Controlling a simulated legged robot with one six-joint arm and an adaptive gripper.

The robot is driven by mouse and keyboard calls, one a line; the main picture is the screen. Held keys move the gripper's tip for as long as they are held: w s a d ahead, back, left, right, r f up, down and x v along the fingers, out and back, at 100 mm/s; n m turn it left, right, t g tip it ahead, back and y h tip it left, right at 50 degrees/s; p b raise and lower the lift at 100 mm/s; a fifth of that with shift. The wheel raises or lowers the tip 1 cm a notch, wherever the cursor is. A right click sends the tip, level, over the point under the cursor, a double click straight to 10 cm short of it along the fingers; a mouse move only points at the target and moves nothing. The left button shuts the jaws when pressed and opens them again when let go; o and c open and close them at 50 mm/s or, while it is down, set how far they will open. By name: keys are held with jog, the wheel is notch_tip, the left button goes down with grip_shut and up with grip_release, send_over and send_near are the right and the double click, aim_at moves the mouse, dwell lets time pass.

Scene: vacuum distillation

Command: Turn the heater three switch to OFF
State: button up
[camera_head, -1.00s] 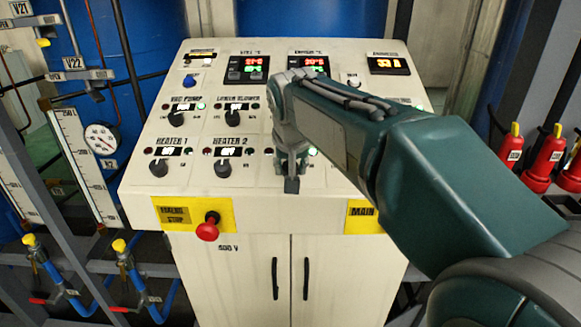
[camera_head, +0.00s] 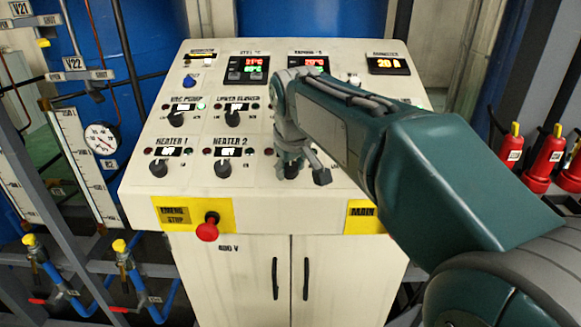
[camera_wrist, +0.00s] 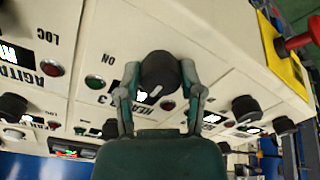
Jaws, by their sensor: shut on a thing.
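The heater three switch is a dark round knob (camera_wrist: 158,72) in the middle of the wrist view, with a white pointer line set at a slant. Part of its "HEATER 3" label shows beside it. My gripper (camera_wrist: 161,92) is shut on this knob, one finger on each side. In the head view my gripper (camera_head: 304,167) is at the panel's lower row, right of the heater 2 knob (camera_head: 222,169), with its fingers turned at a slant. My arm and gripper hide most of the heater three label and lamps there.
The heater 1 knob (camera_head: 159,168) and the vacuum pump knob (camera_head: 176,118) are left on the sloped panel (camera_head: 140,185). A red emergency stop button (camera_head: 207,230) sticks out below. An ammeter (camera_head: 388,65) at top right reads about 20 A.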

jog(key=shift+f, duration=0.1)
jog(key=o, duration=1.2)
jog(key=shift+a, duration=0.1)
jog(key=shift+c, duration=0.2)
jog(key=v, duration=1.1)
jog(key=shift+r, duration=0.45)
jog(key=shift+a, duration=0.1)
jog(key=s+d+f+m, duration=0.3)
jog(key=s+d+f, duration=0.4)
jog(key=s+f, duration=0.3)
jog(key=s+d+f+m+t, duration=0.1)
jog(key=s+d+f+m, duration=0.2)
jog(key=s+d+f, duration=0.4)
jog(key=s+f, duration=0.2)
jog(key=s, duration=0.2)
jog(key=shift+f+m+h, duration=0.3)
jog(key=shift+f, duration=0.1)
